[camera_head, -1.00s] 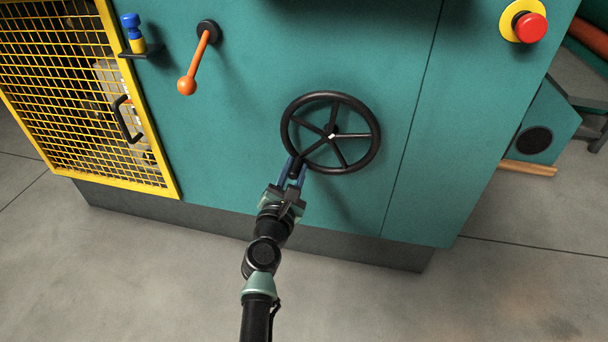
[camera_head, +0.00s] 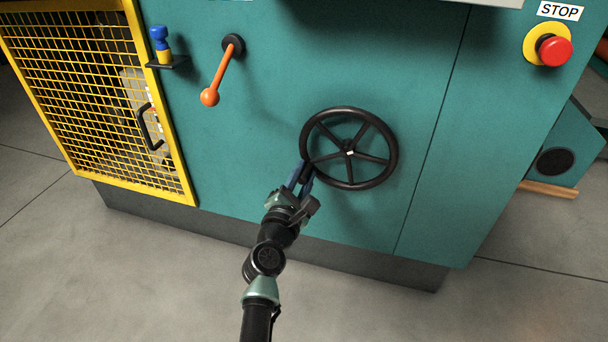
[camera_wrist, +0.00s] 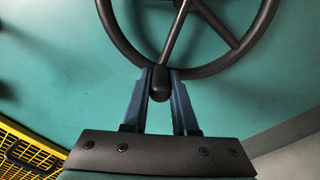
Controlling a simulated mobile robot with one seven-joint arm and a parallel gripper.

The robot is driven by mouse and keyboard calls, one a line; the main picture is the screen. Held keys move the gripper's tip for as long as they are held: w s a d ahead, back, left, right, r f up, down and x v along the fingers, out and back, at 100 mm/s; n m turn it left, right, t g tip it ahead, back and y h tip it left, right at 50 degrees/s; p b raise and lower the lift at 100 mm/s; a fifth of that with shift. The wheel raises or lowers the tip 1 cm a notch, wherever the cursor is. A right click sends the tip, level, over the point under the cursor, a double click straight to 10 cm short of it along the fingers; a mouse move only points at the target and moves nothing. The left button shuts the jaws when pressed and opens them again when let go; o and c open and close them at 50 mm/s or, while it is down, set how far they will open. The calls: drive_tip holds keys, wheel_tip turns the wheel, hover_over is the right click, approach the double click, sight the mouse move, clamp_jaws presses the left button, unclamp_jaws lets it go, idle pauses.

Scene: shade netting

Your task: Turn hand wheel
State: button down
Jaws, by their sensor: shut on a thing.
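The black hand wheel (camera_head: 391,132) with several spokes is on the teal machine front. Its rim and spokes also show at the top of the wrist view (camera_wrist: 119,43). A short black handle (camera_wrist: 160,88) stands out from the rim, at the wheel's lower left in the head view. My gripper (camera_head: 304,172) is at that lower left part. In the wrist view, the blue fingers of my gripper (camera_wrist: 161,78) are closed around the handle, one on each side. The handle is mostly hidden in the head view.
An orange lever (camera_head: 219,75) and a blue-and-yellow fitting (camera_head: 162,45) are left of the wheel. A yellow mesh guard (camera_head: 187,180) with a black handle is at far left. A red stop button (camera_head: 555,51) is at upper right. The grey floor in front is clear.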

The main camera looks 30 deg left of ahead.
drive_tip(key=c, duration=0.7)
unclamp_jaws()
drive_tip(key=shift+r, duration=0.1)
drive_tip(key=shift+s, duration=0.1)
drive_tip(key=p+v, duration=0.3)
drive_tip(key=v, duration=0.9)
drive_tip(key=shift+s+d+p, duration=0.2)
drive_tip(key=shift+s+p, duration=0.15)
drive_tip(key=shift+p, duration=0.05)
drive_tip(key=shift+r, duration=0.1)
